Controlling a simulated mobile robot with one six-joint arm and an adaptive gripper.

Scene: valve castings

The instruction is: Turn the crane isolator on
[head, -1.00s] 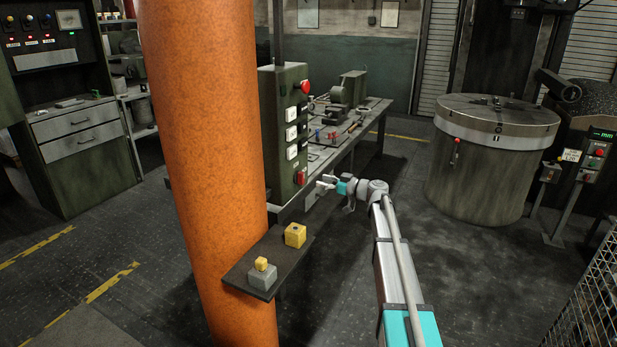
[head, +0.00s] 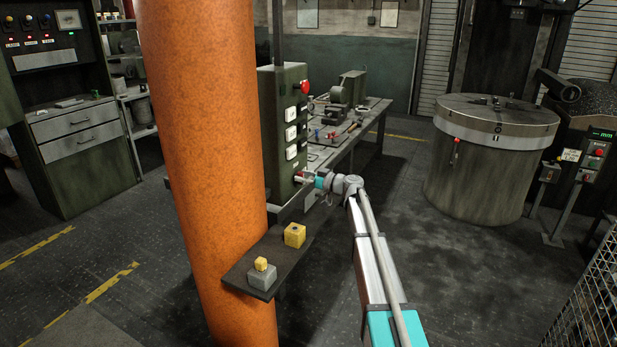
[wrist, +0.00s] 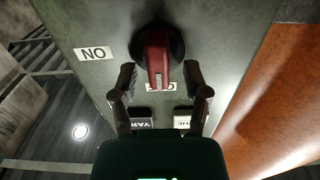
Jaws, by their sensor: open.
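The crane isolator is a red rotary handle (wrist: 157,55) on a round dark base on the green control box (head: 283,130). In the wrist view the handle points down the picture, over a small label mostly hidden behind it. An "ON" label (wrist: 96,53), upside down in this view, is on the left of the handle. My gripper (wrist: 159,75) is open, one dark finger on each side of the handle's lower end, with gaps showing. In the head view my gripper (head: 307,178) is at the lower front of the box and largely hides the handle.
An orange column (head: 200,150) stands close left of the box, also seen at right in the wrist view. A red button (head: 305,87) and several white switches are higher on the box. A workbench (head: 350,135) lies behind.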

